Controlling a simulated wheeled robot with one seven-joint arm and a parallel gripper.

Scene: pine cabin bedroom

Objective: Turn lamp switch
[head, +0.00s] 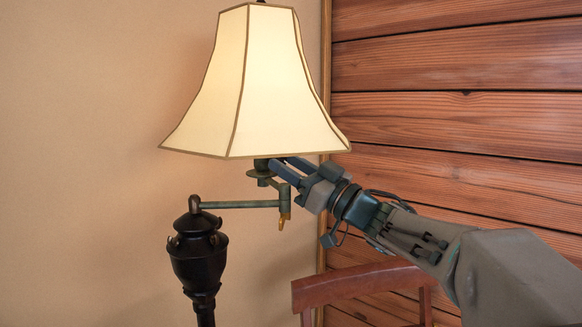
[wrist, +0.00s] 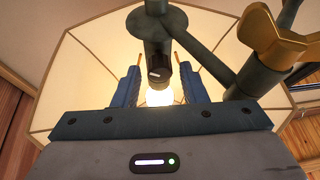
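The lamp (head: 250,90) has a cream panelled shade that glows, and its lit bulb (wrist: 160,97) shows in the wrist view. A dark socket with a small pale-marked switch (wrist: 154,74) sits just by the bulb under the shade. My gripper (head: 280,166) reaches in from the right, just below the shade's lower rim. In the wrist view its two blue fingers (wrist: 161,82) are apart, one on each side of the socket and bulb. Nothing is clearly gripped, and I cannot tell whether either finger touches the switch. The fingertips are partly hidden by the shade in the head view.
The lamp's swing arm (head: 240,204) and black post (head: 198,255) stand left of my gripper. A brass knob (wrist: 275,35) is close by at upper right in the wrist view. A wooden chair back (head: 360,283) is below my arm, with a plank wall (head: 460,110) behind.

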